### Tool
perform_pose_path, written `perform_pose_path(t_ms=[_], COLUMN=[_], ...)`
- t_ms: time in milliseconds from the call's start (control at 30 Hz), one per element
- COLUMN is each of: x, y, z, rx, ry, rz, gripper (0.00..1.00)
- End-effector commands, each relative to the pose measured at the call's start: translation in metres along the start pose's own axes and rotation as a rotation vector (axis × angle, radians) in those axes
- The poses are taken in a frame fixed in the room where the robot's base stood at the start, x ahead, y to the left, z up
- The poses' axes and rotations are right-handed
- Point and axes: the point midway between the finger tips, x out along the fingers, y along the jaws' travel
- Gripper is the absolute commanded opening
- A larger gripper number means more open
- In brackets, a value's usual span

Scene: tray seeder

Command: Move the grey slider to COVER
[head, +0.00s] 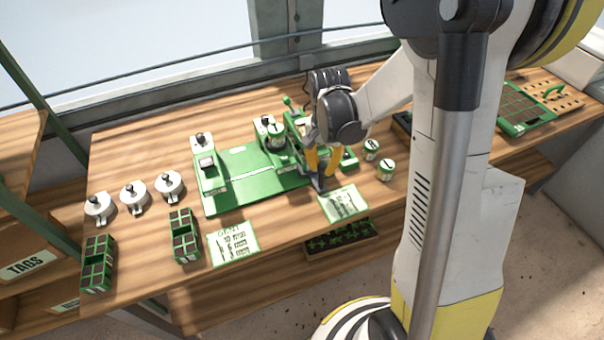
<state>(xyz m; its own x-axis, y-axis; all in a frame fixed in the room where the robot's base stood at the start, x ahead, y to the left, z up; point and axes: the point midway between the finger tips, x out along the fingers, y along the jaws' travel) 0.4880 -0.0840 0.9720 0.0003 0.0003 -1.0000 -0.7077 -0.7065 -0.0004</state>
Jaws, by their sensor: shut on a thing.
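The green seeder (240,183) stands on the wooden bench, with a flat green bed and taller parts at its left end and back right. My gripper (320,183) points down at the seeder's right front corner, its yellow fingers close together. It is shut on what looks like the grey slider, a small dark grey piece low between the fingertips. The fingers hide most of it, so its exact position along its travel cannot be told. The COVER mark cannot be read from here.
White lidded pots (134,197) and green cell trays (185,238) stand on the left. Two cards lie along the front, one (233,249) left and one (344,203) by my gripper. Two small tins (386,170) stand right of the gripper. My arm hides part of the bench.

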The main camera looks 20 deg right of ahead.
Motion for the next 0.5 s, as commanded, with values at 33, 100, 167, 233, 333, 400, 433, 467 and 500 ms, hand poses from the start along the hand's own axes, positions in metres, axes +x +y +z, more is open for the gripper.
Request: perform_pose_path(t_ms=[33, 100, 167, 233, 333, 400, 433, 467, 500], x=[0.0007, 0.0004, 0.0002, -0.0001, -0.0002, -0.0002, -0.0002, -0.0002, -0.0002], y=[0.0067, 0.0118, 0.0143, 0.0154, 0.0156, 0.0157, 0.0157, 0.0158, 0.0158], z=[-0.0068, -0.0120, -0.0143, -0.0154, -0.0156, -0.0157, -0.0157, -0.0158, -0.0159], rx=[0.004, 0.002, 0.001, 0.000, 0.000, 0.000, 0.001, 0.001, 0.001], ry=[0.000, 0.000, 0.000, 0.001, 0.002, 0.002, 0.003, 0.003, 0.003], rz=[0.000, 0.000, 0.000, 0.001, 0.001, 0.002, 0.002, 0.002, 0.002], gripper=[0.00, 0.00, 0.00, 0.00, 0.00, 0.00, 0.00, 0.21, 0.33])
